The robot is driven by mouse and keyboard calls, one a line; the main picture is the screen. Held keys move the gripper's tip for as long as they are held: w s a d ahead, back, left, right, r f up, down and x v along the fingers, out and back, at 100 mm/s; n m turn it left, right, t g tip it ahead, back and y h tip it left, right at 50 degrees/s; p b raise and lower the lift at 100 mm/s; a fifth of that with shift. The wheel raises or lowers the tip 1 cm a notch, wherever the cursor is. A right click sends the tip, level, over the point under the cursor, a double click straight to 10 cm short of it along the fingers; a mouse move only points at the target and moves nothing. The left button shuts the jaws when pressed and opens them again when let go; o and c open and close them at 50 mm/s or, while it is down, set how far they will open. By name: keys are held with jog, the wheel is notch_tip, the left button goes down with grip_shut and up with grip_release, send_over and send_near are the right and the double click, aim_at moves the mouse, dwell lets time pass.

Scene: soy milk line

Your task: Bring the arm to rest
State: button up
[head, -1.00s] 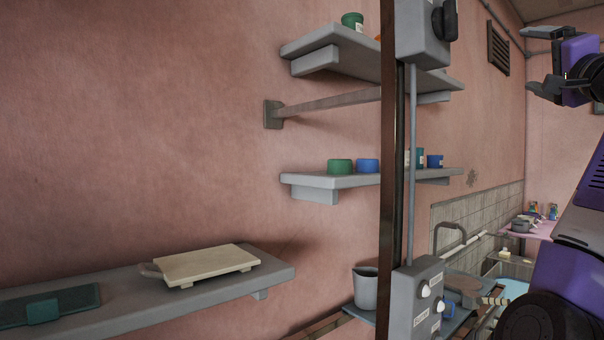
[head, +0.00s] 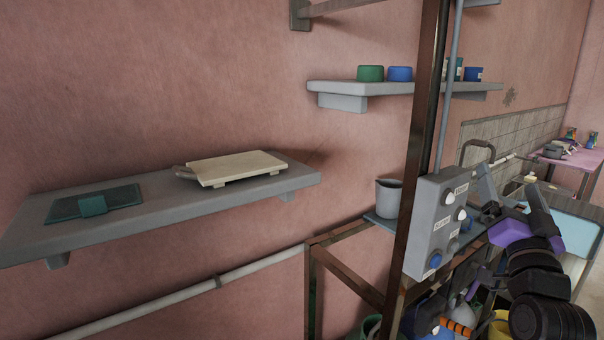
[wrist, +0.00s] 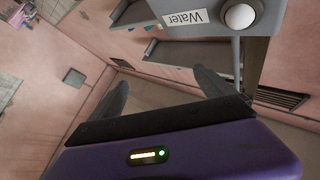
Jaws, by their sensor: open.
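My arm shows at the lower right of the head view, folded low, with its purple and black parts just right of the grey control box (head: 435,225). My gripper (wrist: 163,92) shows in the wrist view with its two dark fingers apart and nothing between them. In the head view the fingers are small and hard to make out against the arm and the sink area. The control box also shows close by in the wrist view, with a "Water" label and a white button (wrist: 240,16).
A wall shelf (head: 250,190) at the left holds a cream board (head: 235,168) and a teal clipboard-like item (head: 95,203). A rusty post (head: 416,150) stands by the box. A grey cup (head: 388,196) is behind it. Green (head: 370,73) and blue (head: 399,74) tubs sit on an upper shelf.

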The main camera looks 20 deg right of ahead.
jog(key=s+a+f+n+y, duration=0.65)
jog(key=s+a+f, duration=0.75)
jog(key=a+f, duration=0.45)
jog(key=s+a+f+n+g+y, duration=0.1)
jog(key=s+a+f, duration=0.3)
jog(key=s, duration=0.4)
jog(key=s+a+f+n+g+y, duration=0.1)
jog(key=s+a+f, duration=0.3)
jog(key=s, duration=0.4)
jog(key=s+a+f+n+g+y, duration=0.2)
jog(key=s+a+f+g+y, duration=0.1)
jog(key=s, duration=0.5)
jog(key=shift+a+f, duration=0.6)
jog(key=shift+f, duration=0.15)
